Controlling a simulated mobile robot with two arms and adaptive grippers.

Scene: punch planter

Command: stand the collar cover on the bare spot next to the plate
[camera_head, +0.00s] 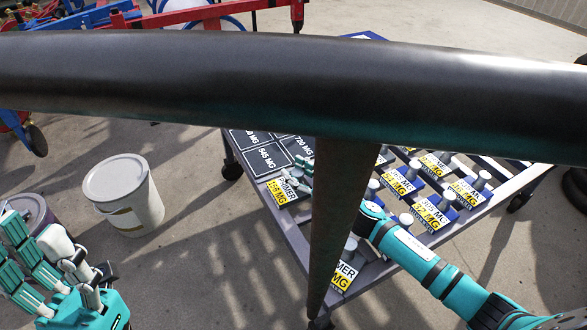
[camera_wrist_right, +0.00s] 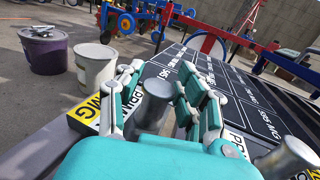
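I cannot tell which thing is the collar cover. Several labelled blocks with grey knobs, one of them (camera_head: 401,181), stand on a low cart (camera_head: 256,222), with dark marked plates (camera_head: 267,157) at its left end. My right gripper (camera_head: 298,176) is at the cart's left edge, by a block with a yellow 158 MG label (camera_head: 280,191). In the right wrist view its open fingers (camera_wrist_right: 160,72) stand either side of a grey knob (camera_wrist_right: 153,100); firm contact does not show. My left gripper (camera_head: 68,262) is open and empty at lower left. The black bar hides part of the cart.
A thick black bar (camera_head: 300,85) and post (camera_head: 340,210) cross the head view. A white bucket (camera_head: 125,198) and a purple bucket (camera_wrist_right: 45,52) stand left of the cart. Red and blue frames (camera_head: 200,14) are behind. Floor is clear in front.

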